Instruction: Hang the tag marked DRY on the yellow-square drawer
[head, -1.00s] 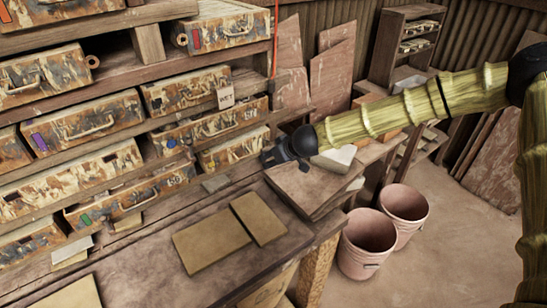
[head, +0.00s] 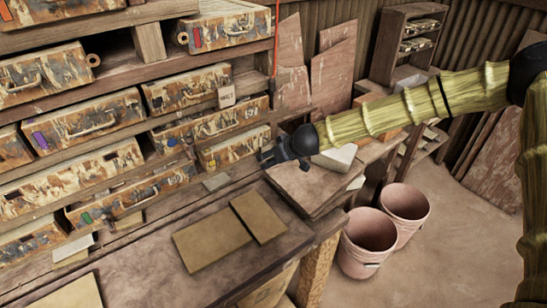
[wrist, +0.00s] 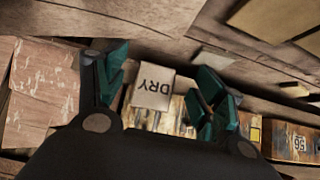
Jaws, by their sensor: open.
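The tag marked DRY (wrist: 152,88) is pale and shows upside down in the wrist view, between my fingers and in front of a paint-streaked drawer. My gripper (wrist: 162,92) is open around it, with gaps to both fingers. The yellow square (wrist: 255,133) shows on the drawer front to the right of my fingers. In the head view my gripper (head: 276,158) is at the right end of that small drawer (head: 235,149), low on the rack. The tag cannot be made out there. Whether it hangs from the drawer is hidden in the wrist view.
Another tag (head: 226,96) hangs on the drawer above. Drawers with a blue mark (head: 172,143) and a green mark (head: 87,218) are to the left. Flat tiles (head: 212,241) lie on the bench below. Two pink buckets (head: 368,243) stand on the floor at right.

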